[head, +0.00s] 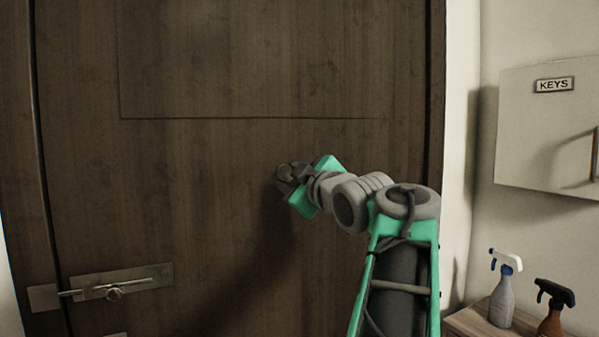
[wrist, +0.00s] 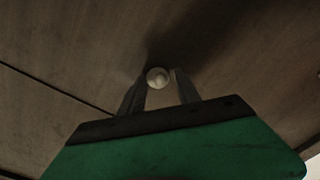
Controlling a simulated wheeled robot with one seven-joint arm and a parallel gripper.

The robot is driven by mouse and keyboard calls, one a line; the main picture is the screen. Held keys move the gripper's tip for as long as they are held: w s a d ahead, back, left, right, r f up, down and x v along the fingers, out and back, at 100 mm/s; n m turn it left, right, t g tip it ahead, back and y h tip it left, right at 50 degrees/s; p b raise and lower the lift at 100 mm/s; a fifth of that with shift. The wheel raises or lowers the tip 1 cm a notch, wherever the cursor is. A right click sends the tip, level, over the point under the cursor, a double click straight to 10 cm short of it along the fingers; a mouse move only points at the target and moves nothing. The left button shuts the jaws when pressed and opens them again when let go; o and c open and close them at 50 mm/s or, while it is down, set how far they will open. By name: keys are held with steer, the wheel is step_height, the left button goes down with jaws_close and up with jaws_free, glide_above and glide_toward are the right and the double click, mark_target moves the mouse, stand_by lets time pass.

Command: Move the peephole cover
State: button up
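The peephole cover is a small pale round piece (wrist: 157,77) on the dark wooden door (head: 190,210). In the head view it is a small round shape (head: 285,171) beside my fingertips, partly hidden by them. My gripper (head: 287,180) is up at the door face. In the wrist view my two dark fingers (wrist: 158,84) stand apart, one on each side of the cover near their tips. I cannot tell whether they touch it. The green gripper body fills the lower part of the wrist view.
A metal slide bolt (head: 115,287) is on the door at lower left. A wall cabinet marked KEYS (head: 545,130) hangs at right. Two spray bottles, one grey (head: 502,295) and one brown (head: 551,315), stand on a wooden surface (head: 475,322) at lower right.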

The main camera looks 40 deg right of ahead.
jaws_close()
stand_by(0.4)
